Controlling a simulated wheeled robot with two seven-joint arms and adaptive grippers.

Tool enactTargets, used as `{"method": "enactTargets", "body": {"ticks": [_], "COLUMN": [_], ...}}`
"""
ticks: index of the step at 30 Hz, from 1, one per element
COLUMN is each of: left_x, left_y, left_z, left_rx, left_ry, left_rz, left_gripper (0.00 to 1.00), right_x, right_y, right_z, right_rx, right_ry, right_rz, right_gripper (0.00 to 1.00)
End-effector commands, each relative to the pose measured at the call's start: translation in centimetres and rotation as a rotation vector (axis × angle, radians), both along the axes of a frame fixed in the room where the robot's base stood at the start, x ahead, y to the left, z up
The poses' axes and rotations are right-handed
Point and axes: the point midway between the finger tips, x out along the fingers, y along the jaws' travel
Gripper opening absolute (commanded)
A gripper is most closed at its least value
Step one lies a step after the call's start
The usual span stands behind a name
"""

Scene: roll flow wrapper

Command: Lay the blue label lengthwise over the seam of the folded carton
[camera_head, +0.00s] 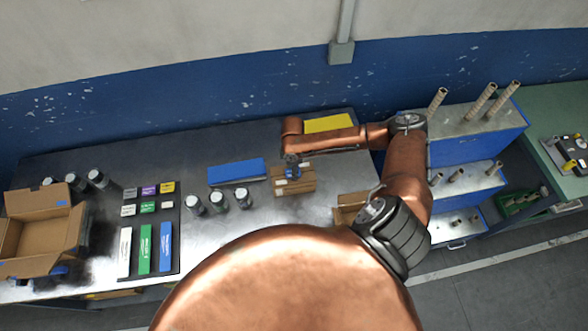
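A long blue label (165,246) lies in the dark label tray at the left of the table, to the right of a green and a white strip. A small closed brown carton (303,183) sits near the middle of the table; it appears to be the folded carton. My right arm reaches in from the right, and its small dark gripper (291,170) points down at the carton's top, partly covering it. Whether the fingers touch or hold anything is too small to tell. The seam is not clear. My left gripper is not in view.
The dark tray (178,262) also holds several small coloured blocks. Several dark-bodied cylinders (219,202) stand beside it. A blue flat block (237,172) and a yellow pad (328,123) lie behind. An open carton (75,232) stands far left. A blue stepped rack (478,135) with rolls stands right.

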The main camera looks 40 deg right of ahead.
Motion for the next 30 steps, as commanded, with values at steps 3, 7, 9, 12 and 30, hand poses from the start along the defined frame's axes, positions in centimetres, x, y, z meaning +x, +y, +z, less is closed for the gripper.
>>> {"method": "enactTargets", "body": {"ticks": [3,7,9,12,30], "left_x": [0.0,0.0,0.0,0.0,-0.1], "left_y": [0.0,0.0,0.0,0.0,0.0], "left_z": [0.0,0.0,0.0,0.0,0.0], "left_rx": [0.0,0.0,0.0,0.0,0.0], "left_ry": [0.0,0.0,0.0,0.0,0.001], "left_rz": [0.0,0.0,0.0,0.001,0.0], "left_gripper": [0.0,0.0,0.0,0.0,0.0], "right_x": [0.0,0.0,0.0,0.0,0.1], "right_y": [0.0,0.0,0.0,0.0,-0.1], "right_z": [0.0,0.0,0.0,0.0,6.5], "right_rx": [0.0,0.0,0.0,0.0,-0.001], "right_ry": [0.0,0.0,0.0,0.0,-0.004], "right_rz": [0.0,0.0,0.0,0.0,0.002], "right_gripper": [0.38,0.47,0.51,0.53,0.53]}}
